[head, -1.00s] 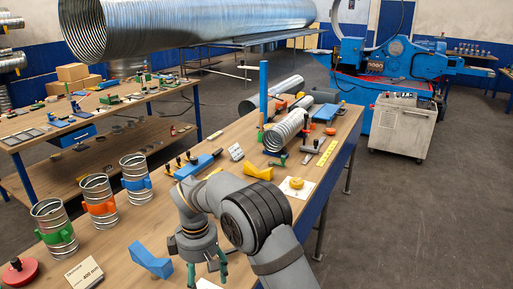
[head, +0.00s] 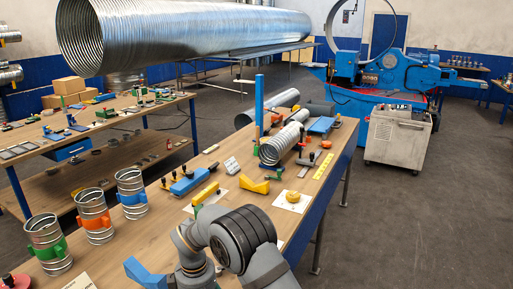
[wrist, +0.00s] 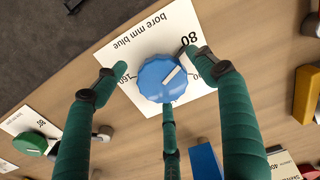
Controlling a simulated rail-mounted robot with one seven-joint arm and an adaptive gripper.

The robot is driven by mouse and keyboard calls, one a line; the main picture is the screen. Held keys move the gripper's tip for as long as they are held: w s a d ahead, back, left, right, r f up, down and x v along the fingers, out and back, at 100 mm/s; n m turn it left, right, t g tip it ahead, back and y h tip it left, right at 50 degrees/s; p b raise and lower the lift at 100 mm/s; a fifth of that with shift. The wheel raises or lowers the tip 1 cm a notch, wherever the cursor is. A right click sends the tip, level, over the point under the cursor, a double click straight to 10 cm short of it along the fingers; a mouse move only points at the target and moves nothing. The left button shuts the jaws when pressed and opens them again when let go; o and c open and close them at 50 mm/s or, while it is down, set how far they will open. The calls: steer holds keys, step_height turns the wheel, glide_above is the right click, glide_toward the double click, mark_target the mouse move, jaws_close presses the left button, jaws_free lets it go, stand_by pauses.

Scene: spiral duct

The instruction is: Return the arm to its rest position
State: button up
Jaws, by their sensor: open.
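My gripper (wrist: 160,62) is open, with its green fingers spread around a blue knob (wrist: 160,80) in the wrist view. The knob has a pale pointer line and sits on a white card (wrist: 125,40) reading "bore mm blue", with 80 and 160 marked. The fingertips are close beside the knob; I cannot tell whether any touches it. In the head view my arm bends down at the bottom centre, and the fingers are cut off by the lower edge. The blue knob is not visible there.
Duct pieces with green, orange and blue (head: 133,198) bands stand on the bench to the left. A blue angled block (head: 143,273) is beside my arm. A yellow knob (head: 293,198) and a corrugated duct (head: 283,143) lie beyond. A green knob (wrist: 30,143) shows in the wrist view.

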step_height(320, 180, up, 12)
step_height(320, 180, down, 12)
steer(key=shift+d+r, duration=0.1)
steer(key=shift+r, duration=0.1)
steer(key=shift+f+m, duration=0.3)
steer(key=m, duration=0.5)
steer(key=shift+s, duration=0.15)
steer(key=m, duration=0.6)
steer(key=shift+a+r, duration=0.15)
steer(key=shift+a, duration=0.1)
steer(key=m+p, duration=0.3)
steer(key=m, duration=0.3)
steer(key=shift+a+r, duration=0.1)
steer(key=m+p, duration=0.2)
steer(key=m, duration=0.2)
steer(key=shift+a, duration=0.1)
steer(key=shift+m+p, duration=0.55)
steer(key=shift+m, duration=0.25)
steer(key=shift+f, duration=0.2)
